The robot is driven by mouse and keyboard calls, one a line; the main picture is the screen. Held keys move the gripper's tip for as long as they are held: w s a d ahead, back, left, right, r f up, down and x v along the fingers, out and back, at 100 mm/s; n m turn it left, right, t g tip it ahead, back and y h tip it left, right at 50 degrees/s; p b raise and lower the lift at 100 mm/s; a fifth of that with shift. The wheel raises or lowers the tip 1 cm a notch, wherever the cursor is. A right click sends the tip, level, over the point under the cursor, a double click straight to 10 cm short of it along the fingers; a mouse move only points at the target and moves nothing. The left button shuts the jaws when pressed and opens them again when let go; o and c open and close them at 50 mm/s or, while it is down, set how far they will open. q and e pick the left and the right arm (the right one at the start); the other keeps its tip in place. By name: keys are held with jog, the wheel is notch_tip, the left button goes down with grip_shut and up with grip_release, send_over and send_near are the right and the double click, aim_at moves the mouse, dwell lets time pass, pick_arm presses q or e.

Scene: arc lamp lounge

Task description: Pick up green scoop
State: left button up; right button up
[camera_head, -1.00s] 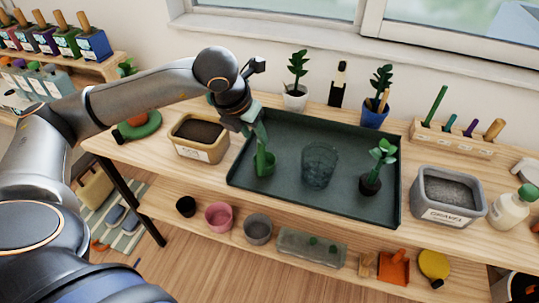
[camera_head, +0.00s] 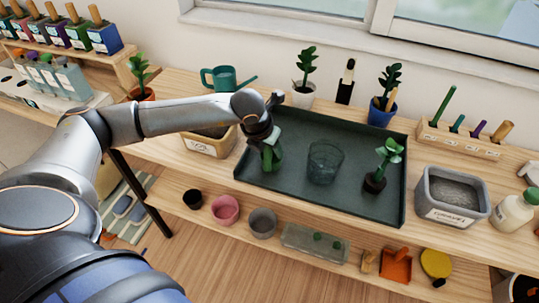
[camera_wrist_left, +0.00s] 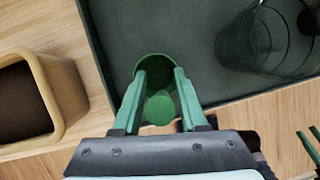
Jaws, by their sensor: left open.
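The green scoop (camera_wrist_left: 160,106) stands in the left end of the dark green tray (camera_head: 338,200). The left wrist view looks down on its round end and wider green bowl between my fingers. My left gripper (camera_head: 270,160) is open, low over the tray, with its two green fingers (camera_wrist_left: 160,98) on either side of the scoop. I cannot tell whether they touch it. In the head view the fingers and wrist largely cover the scoop. My right gripper is not in view.
A clear glass (camera_head: 324,162) stands right of the gripper, and a small potted plant (camera_head: 376,182) beyond it. A soil bin (camera_head: 207,146) is just left of the tray. A grey gravel bin (camera_head: 450,200) stands to its right. Between glass and plant the tray is bare.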

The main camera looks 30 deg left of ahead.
pick_arm(q)
grip_shut()
jog(key=shift+r, duration=0.1)
dwell(0.5)
jog(key=shift+r, duration=0.45)
notch_tip(320, 180, up, 2)
jog(key=shift+s+d+r+b, duration=0.15)
jog(key=shift+r+b, duration=0.1)
jog(key=shift+b, duration=0.15)
jog(key=s+d+r+b, duration=0.1)
jog(key=s+d+r, duration=0.4)
jog(key=s+r, duration=0.4)
jog(key=s, duration=0.3)
jog(key=shift+s+r, duration=0.25)
jog(key=shift+s, duration=0.05)
